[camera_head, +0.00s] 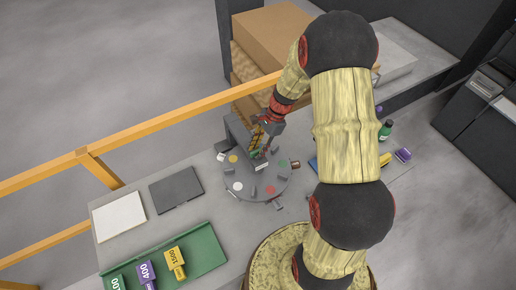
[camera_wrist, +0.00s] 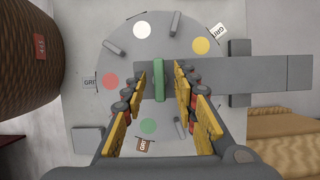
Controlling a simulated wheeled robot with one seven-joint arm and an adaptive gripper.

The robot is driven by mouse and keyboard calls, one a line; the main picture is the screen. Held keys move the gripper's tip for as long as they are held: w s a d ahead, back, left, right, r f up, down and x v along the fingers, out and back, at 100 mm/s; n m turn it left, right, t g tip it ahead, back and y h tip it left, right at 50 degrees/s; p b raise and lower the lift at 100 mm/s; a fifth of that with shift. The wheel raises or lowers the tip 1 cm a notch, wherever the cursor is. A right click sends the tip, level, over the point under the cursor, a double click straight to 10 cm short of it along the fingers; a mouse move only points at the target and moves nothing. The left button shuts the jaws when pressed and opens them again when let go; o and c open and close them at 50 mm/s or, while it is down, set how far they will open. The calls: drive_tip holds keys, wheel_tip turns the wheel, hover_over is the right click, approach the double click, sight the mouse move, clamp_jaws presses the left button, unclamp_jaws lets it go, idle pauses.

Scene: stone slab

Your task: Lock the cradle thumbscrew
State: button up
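A grey round plate (camera_head: 252,178) with white, yellow, red and green dots and small grey tabs sits on the stone slab (camera_head: 220,211); it fills the middle of the wrist view (camera_wrist: 115,60). A green bar (camera_wrist: 159,80), perhaps the thumbscrew's handle, lies upright in the picture near the plate's centre. My gripper (camera_wrist: 161,90) is open above the plate, its yellow-padded fingers either side of the bar. Gaps show between the bar and both fingers. I cannot clearly identify the cradle.
A grey arm or bracket (camera_wrist: 260,73) reaches over the plate from the right in the wrist view. A green tray (camera_head: 205,250) with labelled blocks, a dark pad (camera_head: 176,188) and a white pad (camera_head: 119,217) lie left. A yellow rail (camera_head: 150,133) runs behind. Small bottles stand right.

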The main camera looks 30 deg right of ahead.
drive_tip(key=v, duration=1.2)
drive_tip(key=shift+s+f, duration=0.1)
